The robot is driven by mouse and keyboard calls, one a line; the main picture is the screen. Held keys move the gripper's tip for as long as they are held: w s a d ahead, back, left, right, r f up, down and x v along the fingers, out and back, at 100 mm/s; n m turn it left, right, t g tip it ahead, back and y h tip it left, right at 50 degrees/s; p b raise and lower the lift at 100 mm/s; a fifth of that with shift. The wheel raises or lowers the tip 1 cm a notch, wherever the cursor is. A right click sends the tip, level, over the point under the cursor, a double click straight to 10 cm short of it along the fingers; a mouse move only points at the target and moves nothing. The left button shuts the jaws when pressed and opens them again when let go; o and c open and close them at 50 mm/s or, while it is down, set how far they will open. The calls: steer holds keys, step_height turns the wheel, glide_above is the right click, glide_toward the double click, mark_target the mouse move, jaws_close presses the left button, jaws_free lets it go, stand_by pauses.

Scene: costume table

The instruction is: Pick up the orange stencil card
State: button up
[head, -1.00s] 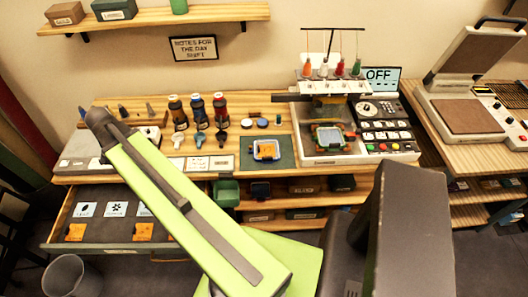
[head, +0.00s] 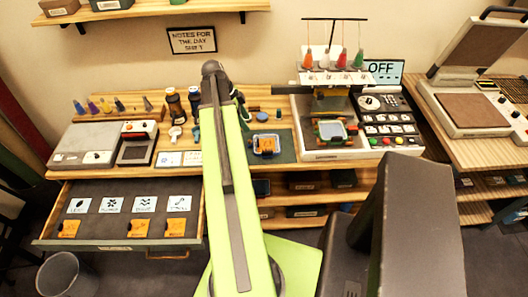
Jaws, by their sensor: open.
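Three small orange cards lie in the open drawer (head: 90,190), in its front row: one at left (head: 69,228), one in the middle (head: 118,228) and one at right (head: 177,228). Another orange piece (head: 266,145) sits in a blue-rimmed frame on the dark green mat on the table. My lime-green arm stands upright across the middle of the view. My gripper's fingertips are hidden behind it.
An embroidery machine (head: 333,130) stands right of the mat, and a heat press (head: 465,100) on the right-hand table. A grey device (head: 85,147) and several bottles stand behind the drawer. A bin (head: 68,275) stands on the floor. The space above the drawer is clear.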

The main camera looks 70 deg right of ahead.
steer(key=b, duration=0.5)
glide_above(258, 141)
steer(key=w, duration=0.3)
steer(key=f, duration=0.6)
steer(key=shift+s+a+f, duration=0.2)
steer(key=shift+s+a, duration=0.05)
steer(key=shift+a, duration=0.1)
steer(key=shift+s+f, duration=0.15)
steer(key=shift+f, duration=0.1)
steer(key=shift+s+d, duration=0.1)
steer(key=b+x, duration=0.5)
steer(key=shift+s+f, duration=0.1)
steer(key=shift+s, duration=0.05)
steer(key=shift+r, duration=0.2)
jaws_close()
